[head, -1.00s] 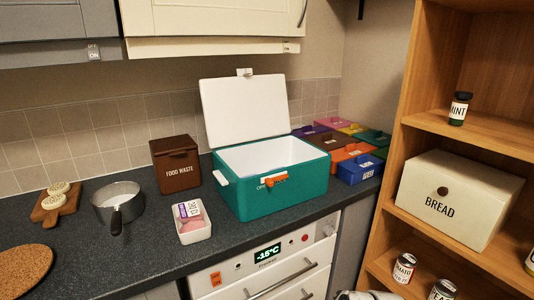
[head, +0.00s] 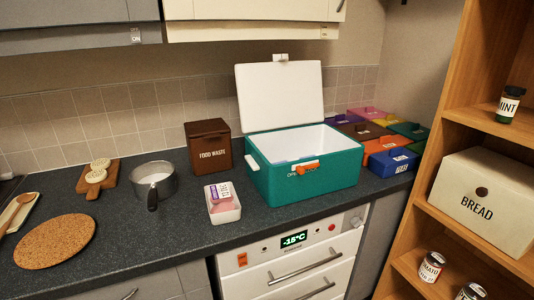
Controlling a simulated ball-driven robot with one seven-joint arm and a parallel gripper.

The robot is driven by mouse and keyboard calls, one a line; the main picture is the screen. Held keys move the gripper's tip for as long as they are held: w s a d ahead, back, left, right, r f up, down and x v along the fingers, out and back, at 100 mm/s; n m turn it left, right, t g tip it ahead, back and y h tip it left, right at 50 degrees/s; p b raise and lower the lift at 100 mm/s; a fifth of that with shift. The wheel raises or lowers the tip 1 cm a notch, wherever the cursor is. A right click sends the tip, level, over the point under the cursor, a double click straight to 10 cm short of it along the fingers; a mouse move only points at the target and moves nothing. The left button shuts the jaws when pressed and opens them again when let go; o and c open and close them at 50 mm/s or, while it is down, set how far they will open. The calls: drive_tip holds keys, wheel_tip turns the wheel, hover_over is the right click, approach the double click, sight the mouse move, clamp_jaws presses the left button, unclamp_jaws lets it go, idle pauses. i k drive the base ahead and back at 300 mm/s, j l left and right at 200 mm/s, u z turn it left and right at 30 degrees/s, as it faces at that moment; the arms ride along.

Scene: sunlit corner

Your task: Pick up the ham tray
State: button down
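The ham tray (head: 223,203) is a small white tray with pink contents and a purple and white label on top. It sits on the dark countertop near the front edge, left of the open teal box and in front of the brown food waste bin. My gripper is not in view in the head view.
The teal box (head: 310,185) stands with its white lid raised. A food waste bin (head: 208,146), a saucepan (head: 153,182), a wooden board (head: 98,180) and a cork mat (head: 55,240) share the counter. Coloured bins (head: 391,162) and a wooden shelf (head: 475,150) stand right.

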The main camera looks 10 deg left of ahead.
sight(224, 205)
drive_tip(key=i+l, duration=0.15)
drive_tip(key=i, duration=0.4)
drive_tip(key=i+l+u, duration=0.1)
drive_tip(key=i, duration=0.5)
